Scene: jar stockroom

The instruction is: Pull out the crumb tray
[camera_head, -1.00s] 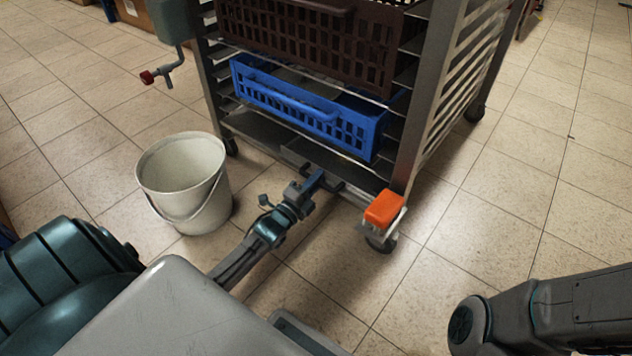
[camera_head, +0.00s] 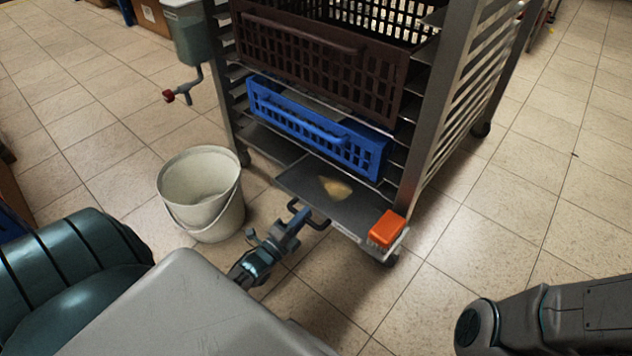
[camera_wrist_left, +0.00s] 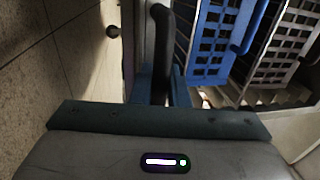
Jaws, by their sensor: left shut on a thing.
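The crumb tray (camera_head: 297,181) is a dark flat tray at the bottom of the metal rack, partly slid out toward me. A small tan heap of crumbs (camera_head: 335,188) lies on it. A dark bar handle (camera_head: 318,222) is on its front edge. My left gripper (camera_head: 305,214) is shut on this handle. In the left wrist view the dark handle (camera_wrist_left: 161,60) stands between the fingers. The rear part of the tray is hidden under the blue crate. My right gripper is out of view; only part of that arm shows at the lower right.
A blue crate (camera_head: 362,155) and a brown crate (camera_head: 300,60) sit on the rack above the tray. A white bucket (camera_head: 228,215) stands on the floor left of my gripper. An orange block (camera_head: 386,228) is at the rack's front right corner. Floor to the right is open.

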